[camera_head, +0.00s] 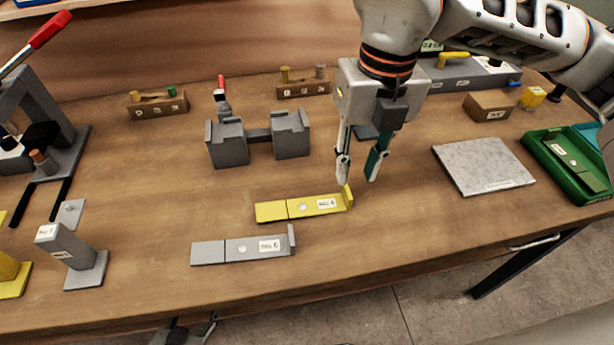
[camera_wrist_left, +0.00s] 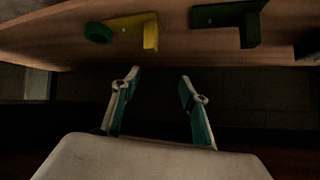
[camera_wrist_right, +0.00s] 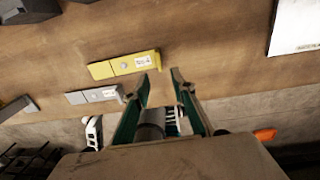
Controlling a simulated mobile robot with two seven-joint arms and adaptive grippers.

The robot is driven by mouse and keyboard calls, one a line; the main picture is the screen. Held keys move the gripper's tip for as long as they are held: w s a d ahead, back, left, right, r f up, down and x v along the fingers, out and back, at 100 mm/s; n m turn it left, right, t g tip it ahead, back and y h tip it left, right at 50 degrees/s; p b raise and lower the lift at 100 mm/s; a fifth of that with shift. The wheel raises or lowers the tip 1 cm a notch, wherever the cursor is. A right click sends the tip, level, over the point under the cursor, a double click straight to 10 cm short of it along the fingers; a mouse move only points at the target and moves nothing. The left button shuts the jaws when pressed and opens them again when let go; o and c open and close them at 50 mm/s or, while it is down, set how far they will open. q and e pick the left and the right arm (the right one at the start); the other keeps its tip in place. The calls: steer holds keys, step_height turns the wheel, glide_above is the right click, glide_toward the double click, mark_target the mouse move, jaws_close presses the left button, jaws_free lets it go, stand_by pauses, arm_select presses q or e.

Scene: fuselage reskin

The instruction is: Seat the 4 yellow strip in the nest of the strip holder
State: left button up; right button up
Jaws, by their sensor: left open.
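The yellow strip (camera_head: 272,211), with a white label reading 4 and an upturned right end, lies flat on the table. It also shows in the right wrist view (camera_wrist_right: 103,70). My right gripper (camera_head: 357,180) is open and empty, pointing down just beyond the strip's upturned end; its fingers (camera_wrist_right: 161,74) straddle nothing. I cannot tell for sure which fixture is the strip holder; a grey cradle with two notched blocks (camera_head: 228,150) stands behind the strip, apart from it.
A similar grey strip (camera_head: 208,252) lies in front of the yellow one. A grey stand (camera_head: 85,275) and a lever press (camera_head: 70,150) are at left. A pale plate (camera_head: 480,165) and green tray (camera_head: 560,178) are at right. Table around the yellow strip is mostly clear.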

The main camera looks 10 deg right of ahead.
mark_target(348, 191)
step_height(348, 191, down, 2)
steer(key=shift+s+f, duration=0.15)
steer(key=shift+a+f, duration=0.1)
steer(key=shift+f, duration=0.2)
steer(key=f, duration=0.2)
steer(key=w+f, duration=0.1)
steer(key=f, duration=0.1)
steer(key=shift+w+a+f, duration=0.1)
steer(key=shift+w+f, duration=0.05)
arm_select(q)
steer(key=shift+s+f, duration=0.2)
steer(key=shift+s, duration=0.1)
arm_select(e)
steer(key=shift+f, duration=0.25)
steer(key=shift+c, duration=0.4)
arm_select(q)
steer(key=shift+f, duration=0.1)
arm_select(e)
jaws_close()
